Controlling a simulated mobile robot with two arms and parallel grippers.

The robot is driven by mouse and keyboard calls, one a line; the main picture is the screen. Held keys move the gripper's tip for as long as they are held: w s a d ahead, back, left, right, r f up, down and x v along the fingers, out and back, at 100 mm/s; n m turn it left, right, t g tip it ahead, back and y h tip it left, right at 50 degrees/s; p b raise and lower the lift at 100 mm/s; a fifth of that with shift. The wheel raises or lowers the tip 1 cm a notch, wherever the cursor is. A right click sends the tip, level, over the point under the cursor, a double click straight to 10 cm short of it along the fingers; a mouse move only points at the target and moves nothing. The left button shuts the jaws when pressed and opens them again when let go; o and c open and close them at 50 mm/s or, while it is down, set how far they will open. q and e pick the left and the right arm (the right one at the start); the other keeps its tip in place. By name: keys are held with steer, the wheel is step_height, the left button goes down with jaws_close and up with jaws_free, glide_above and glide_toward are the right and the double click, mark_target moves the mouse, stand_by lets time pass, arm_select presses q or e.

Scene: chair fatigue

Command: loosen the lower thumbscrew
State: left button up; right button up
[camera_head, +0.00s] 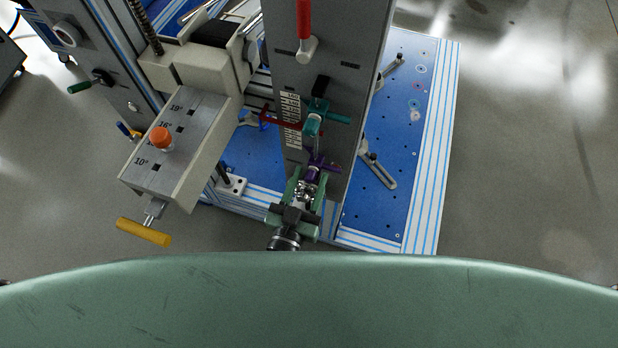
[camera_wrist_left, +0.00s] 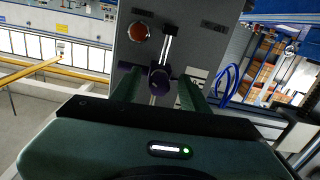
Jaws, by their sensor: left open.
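The lower thumbscrew is the purple one (camera_head: 317,166) on the front of the grey upright column (camera_head: 290,75). In the left wrist view the purple thumbscrew (camera_wrist_left: 159,78) is a dark knob in the middle, in front of a vertical slot. My left gripper (camera_head: 306,181) is open and right at the purple thumbscrew. In the left wrist view its two green fingers (camera_wrist_left: 160,92) stand on either side of the knob; I cannot tell whether they touch it. A teal thumbscrew (camera_head: 314,122) sits higher on the same column. My right gripper is not in view.
A red pointer (camera_head: 277,119) and a white scale (camera_head: 290,120) are beside the teal thumbscrew. A beige angled block (camera_head: 177,150) with an orange knob (camera_head: 160,139) and a yellow handle (camera_head: 143,232) stands at the left.

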arm_select(q)
jaws_close()
